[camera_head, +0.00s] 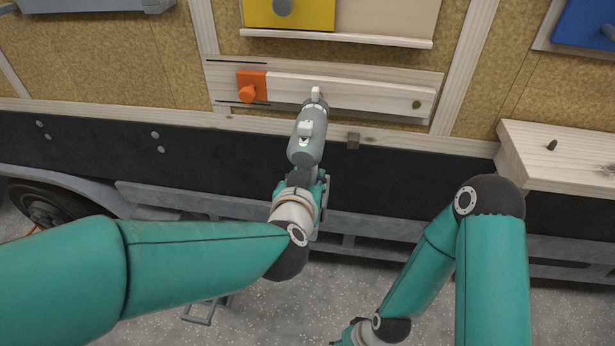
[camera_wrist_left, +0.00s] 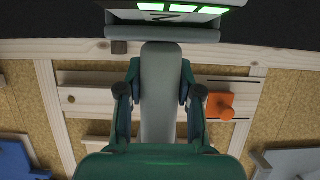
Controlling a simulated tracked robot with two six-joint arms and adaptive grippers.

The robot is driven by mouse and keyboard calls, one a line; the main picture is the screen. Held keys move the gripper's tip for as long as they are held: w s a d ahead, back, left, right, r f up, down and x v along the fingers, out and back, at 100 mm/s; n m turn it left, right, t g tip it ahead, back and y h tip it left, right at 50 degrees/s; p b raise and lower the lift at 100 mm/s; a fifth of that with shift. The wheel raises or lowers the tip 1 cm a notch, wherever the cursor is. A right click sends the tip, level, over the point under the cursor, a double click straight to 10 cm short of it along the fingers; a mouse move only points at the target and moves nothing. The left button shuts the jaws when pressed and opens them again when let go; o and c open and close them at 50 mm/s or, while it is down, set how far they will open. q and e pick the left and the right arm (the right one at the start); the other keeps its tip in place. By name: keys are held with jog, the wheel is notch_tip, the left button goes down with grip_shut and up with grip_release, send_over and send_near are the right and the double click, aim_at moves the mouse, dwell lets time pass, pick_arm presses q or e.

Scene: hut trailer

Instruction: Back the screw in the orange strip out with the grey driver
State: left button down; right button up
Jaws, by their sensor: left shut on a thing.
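The grey driver (camera_head: 307,135) is in my left gripper (camera_head: 310,180), which is shut on its handle. In the left wrist view the fingers (camera_wrist_left: 160,95) close on both sides of the grey handle (camera_wrist_left: 160,65). The driver's tip points up to the lower edge of a pale wooden strip (camera_head: 345,93); I cannot tell whether it touches. An orange block with a round orange knob (camera_head: 250,86) is at the strip's left end, also in the wrist view (camera_wrist_left: 221,106). A small brownish round head (camera_head: 416,104) is at the right end. I see no screw clearly in the orange part.
A yellow panel (camera_head: 305,12) and a ledge (camera_head: 335,38) are above the strip. A wooden shelf (camera_head: 565,165) with a dark peg (camera_head: 552,145) juts out at right. A small brown block (camera_head: 352,141) sits below the strip. A blue panel (camera_head: 585,25) is at upper right.

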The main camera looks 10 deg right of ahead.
pick_arm(q)
jog(key=shift+r, duration=0.2)
jog(key=shift+s+a, duration=0.25)
jog(key=shift+s, duration=0.45)
jog(key=shift+s+a, duration=0.2)
jog(key=shift+s, duration=0.45)
jog(key=s+a+b, duration=0.1)
jog(key=a, duration=0.7)
jog(key=shift+s, duration=0.3)
jog(key=shift+f, duration=0.1)
